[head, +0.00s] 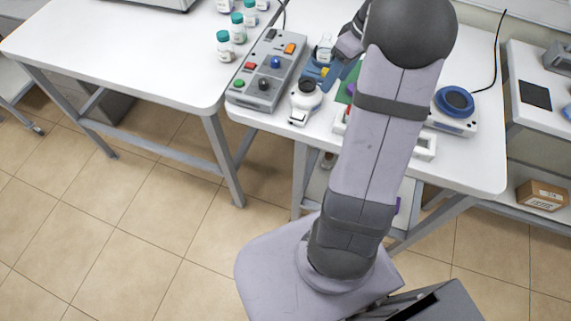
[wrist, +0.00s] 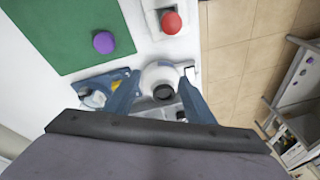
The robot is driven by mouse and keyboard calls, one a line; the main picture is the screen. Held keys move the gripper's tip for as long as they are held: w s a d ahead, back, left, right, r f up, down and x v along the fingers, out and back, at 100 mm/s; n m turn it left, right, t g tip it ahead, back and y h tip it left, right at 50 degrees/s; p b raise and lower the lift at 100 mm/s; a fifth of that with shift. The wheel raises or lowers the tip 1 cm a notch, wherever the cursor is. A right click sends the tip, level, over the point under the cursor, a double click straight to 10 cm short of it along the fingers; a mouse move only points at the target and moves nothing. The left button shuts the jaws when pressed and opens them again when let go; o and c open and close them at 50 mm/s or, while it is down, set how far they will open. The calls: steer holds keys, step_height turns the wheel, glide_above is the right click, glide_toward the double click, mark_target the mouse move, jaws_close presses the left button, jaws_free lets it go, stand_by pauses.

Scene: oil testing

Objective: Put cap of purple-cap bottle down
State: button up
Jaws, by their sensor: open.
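A purple cap (wrist: 103,42) lies on a green mat (wrist: 50,25) in the wrist view, apart from my gripper. My gripper (wrist: 157,98) is open, with its two blue fingers spread and no cap between them. Beyond and partly between the fingers is a white round device (wrist: 160,74) with a dark centre. A clear bottle (wrist: 92,98) stands at a blue holder left of the fingers; whether it is the purple-cap bottle I cannot tell. In the head view my arm hides the cap and much of the mat (head: 345,93).
A red knob-like top (wrist: 171,22) sits on a white device near the table edge. In the head view, a grey button box (head: 267,70) stands left of the white device, several green-capped bottles (head: 237,28) on the left table, and a blue-topped device (head: 455,102) at right.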

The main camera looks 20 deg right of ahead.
steer(key=s+a+f+m+g+h, duration=0.1)
steer(key=s+a+f+m, duration=0.1)
steer(key=s+a, duration=0.6)
steer(key=s+a+f+m+g+h, duration=0.1)
steer(key=s+a+f, duration=0.3)
steer(key=s+a, duration=0.4)
steer(key=a+m, duration=0.1)
steer(key=a, duration=0.5)
steer(key=shift+a+f, duration=0.25)
steer(key=shift+f, duration=0.1)
steer(key=shift+f, duration=0.1)
step_height(320, 180, down, 5)
steer(key=b, duration=0.5)
